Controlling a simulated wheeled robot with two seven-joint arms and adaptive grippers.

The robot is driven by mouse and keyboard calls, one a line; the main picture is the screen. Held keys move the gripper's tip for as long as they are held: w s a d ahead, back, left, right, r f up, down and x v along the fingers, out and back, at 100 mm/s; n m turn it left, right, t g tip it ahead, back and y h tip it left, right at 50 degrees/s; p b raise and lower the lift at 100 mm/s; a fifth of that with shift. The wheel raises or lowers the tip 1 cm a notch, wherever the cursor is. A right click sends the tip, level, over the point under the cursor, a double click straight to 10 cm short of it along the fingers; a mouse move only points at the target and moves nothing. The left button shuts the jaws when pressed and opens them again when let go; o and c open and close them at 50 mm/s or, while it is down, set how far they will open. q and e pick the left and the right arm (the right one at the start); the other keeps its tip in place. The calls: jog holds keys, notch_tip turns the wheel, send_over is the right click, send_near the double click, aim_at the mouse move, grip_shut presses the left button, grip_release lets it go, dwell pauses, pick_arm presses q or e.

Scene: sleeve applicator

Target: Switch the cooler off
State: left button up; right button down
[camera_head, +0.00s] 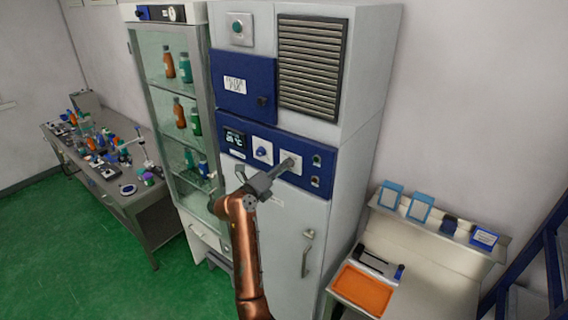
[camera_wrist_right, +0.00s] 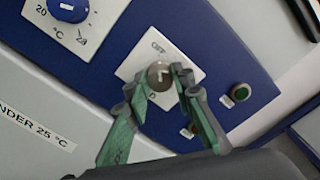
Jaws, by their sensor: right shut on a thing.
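The cooler (camera_head: 285,235) is a tall grey cabinet with a blue control panel (camera_head: 228,126). A white switch plate (camera_wrist_right: 140,62) on the panel carries a small round rotary knob (camera_wrist_right: 160,76). Lettering that looks like "OFF" stands above the knob in the wrist view. My right gripper (camera_wrist_right: 163,86) is shut on the knob, one finger on each side. In the head view my right gripper (camera_head: 284,168) covers part of the plate. The knob's exact setting is hard to tell. My left gripper is not in view.
A green button (camera_wrist_right: 240,92) is to the right. A glass-door cabinet (camera_head: 180,110) with bottles stands left. A bench (camera_head: 440,258) with an orange tray (camera_head: 362,290) is right.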

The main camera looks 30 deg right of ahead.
jog(key=shift+r+n, duration=0.1)
jog(key=shift+n, duration=0.2)
jog(key=c, duration=1.7)
grip_release()
jog(key=shift+o, duration=0.2)
notch_tip(320, 180, up, 10)
jog(key=shift+s+a+f, duration=0.1)
jog(key=shift+s+f, duration=0.05)
jog(key=shift+f, duration=0.05)
jog(key=shift+r, duration=0.15)
jog(key=shift+w, duration=0.3)
jog(key=shift+s, duration=0.15)
